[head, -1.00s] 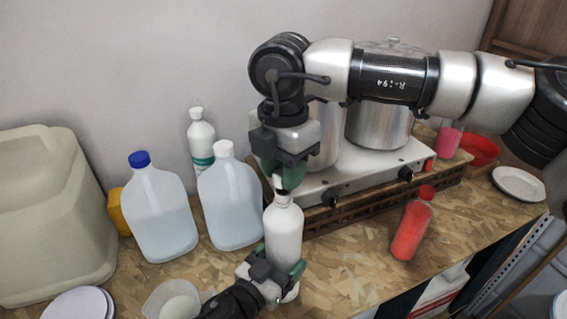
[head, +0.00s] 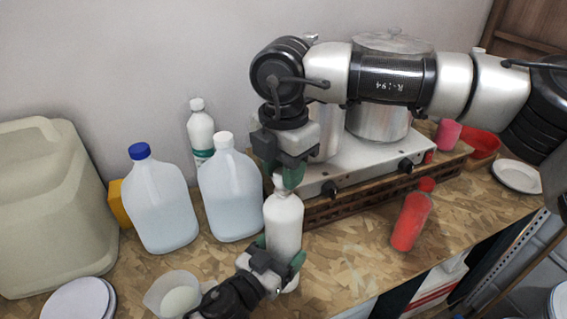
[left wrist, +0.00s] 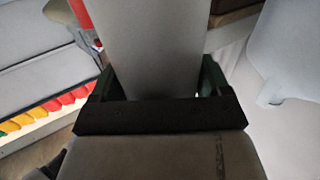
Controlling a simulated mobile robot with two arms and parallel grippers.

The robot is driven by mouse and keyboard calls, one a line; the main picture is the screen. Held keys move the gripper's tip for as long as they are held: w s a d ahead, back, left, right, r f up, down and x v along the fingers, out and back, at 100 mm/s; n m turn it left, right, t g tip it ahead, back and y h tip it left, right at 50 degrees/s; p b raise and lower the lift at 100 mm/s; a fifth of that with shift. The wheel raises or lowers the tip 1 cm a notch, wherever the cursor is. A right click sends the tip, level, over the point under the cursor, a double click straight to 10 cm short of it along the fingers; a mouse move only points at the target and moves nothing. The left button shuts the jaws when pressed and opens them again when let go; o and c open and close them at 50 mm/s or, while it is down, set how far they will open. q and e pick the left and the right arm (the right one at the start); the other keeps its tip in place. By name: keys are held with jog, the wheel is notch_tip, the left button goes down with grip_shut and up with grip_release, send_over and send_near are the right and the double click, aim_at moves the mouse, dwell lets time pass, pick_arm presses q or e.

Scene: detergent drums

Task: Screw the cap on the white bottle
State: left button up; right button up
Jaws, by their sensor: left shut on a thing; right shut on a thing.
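The white bottle (head: 283,224) stands upright on the wooden counter, in front of the stove. My left gripper (head: 279,262) is shut around its lower body; in the left wrist view the bottle (left wrist: 150,45) fills the space between the fingers (left wrist: 155,90). My right gripper (head: 284,179) points down at the bottle's top and is shut on the cap (head: 279,180). The cap is mostly hidden by the fingers, and I cannot tell how far it sits on the neck.
Two jugs, one blue-capped (head: 160,208) and one white-capped (head: 231,195), stand left of the bottle. A red bottle (head: 411,218) stands to the right. The stove (head: 350,165) with pots is behind. A bowl (head: 174,294) lies near my left gripper.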

jog(key=shift+f, duration=0.5)
dwell(0.4)
pick_arm(q)
jog(key=c, duration=0.5)
jog(key=shift+o, duration=0.2)
pick_arm(e)
jog(key=m, duration=0.4)
jog(key=shift+m, duration=0.3)
jog(key=m, duration=0.5)
jog(key=o, duration=0.9)
